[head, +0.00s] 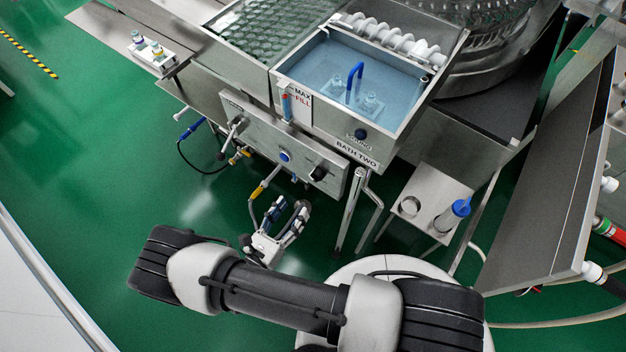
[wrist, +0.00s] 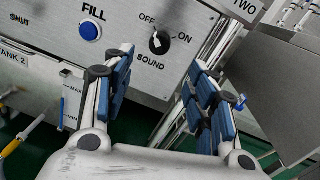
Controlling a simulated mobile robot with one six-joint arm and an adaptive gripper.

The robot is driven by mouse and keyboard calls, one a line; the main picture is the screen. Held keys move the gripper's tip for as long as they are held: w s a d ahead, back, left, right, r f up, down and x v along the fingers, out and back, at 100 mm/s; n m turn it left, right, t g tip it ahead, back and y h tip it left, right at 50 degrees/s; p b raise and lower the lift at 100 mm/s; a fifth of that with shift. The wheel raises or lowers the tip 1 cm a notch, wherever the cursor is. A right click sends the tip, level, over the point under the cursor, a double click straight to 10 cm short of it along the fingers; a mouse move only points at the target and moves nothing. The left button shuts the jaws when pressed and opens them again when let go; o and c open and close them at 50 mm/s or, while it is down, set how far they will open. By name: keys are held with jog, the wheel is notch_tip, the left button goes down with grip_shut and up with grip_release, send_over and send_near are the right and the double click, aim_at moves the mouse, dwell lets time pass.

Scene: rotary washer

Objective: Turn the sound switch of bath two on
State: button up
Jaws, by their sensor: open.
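The sound switch is a black round knob with a white mark on the steel front panel. It shows in the wrist view (wrist: 159,43) between the words OFF and ON, with SOUND below, and in the head view (head: 318,173). I cannot tell for sure which word its mark points to. Bath two (head: 392,86) is a water-filled steel tank above the panel, labelled BATH TWO. My gripper is open and empty below and in front of the panel in the head view (head: 284,221). In the wrist view its blue-padded fingers (wrist: 163,88) stand apart, with the knob beyond the gap, untouched.
A blue FILL button (wrist: 91,31) sits left of the switch. The green floor is clear at left.

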aim_at(314, 180)
jog(key=b+x, duration=0.1)
jog(key=x, duration=1)
jog(key=shift+w+d, duration=0.2)
jog(key=shift+w, duration=0.05)
jog(key=c, duration=1)
jog(key=shift+c, duration=0.2)
